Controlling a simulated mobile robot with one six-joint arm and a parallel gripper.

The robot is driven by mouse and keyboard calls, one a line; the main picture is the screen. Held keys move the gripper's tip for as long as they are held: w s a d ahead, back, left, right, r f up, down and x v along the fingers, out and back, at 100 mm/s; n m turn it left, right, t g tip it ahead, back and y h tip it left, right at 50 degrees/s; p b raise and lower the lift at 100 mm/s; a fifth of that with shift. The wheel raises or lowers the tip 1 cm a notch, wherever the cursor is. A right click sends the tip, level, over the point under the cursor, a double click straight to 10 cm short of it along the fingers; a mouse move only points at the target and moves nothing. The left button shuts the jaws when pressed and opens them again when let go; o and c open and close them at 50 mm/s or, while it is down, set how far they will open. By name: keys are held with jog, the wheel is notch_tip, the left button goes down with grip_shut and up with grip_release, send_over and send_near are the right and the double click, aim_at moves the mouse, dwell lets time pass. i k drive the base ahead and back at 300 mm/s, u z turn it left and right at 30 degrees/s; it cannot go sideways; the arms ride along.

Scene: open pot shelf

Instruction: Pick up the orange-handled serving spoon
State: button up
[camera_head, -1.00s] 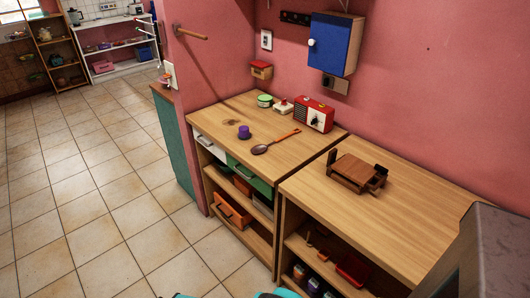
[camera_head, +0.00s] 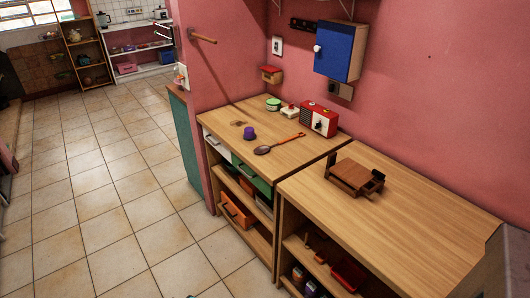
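The orange-handled serving spoon (camera_head: 279,144) lies on the far wooden counter (camera_head: 285,165), close to its front edge. Its dark bowl points left and its orange handle points up and to the right. Nothing covers it. My gripper is not in view, so I cannot see whether it is open or shut.
Near the spoon stand a purple cup (camera_head: 249,134), a red radio (camera_head: 318,119), and a green-and-white tin (camera_head: 273,104). A nearer counter (camera_head: 410,222) holds a wooden stand (camera_head: 354,177). A blue cabinet (camera_head: 337,46) hangs above. The tiled floor (camera_head: 120,200) at left is clear.

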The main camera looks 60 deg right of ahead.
aim_at(263, 149)
jog(key=z, duration=0.15)
jog(key=i, duration=0.95)
jog(key=u, duration=0.05)
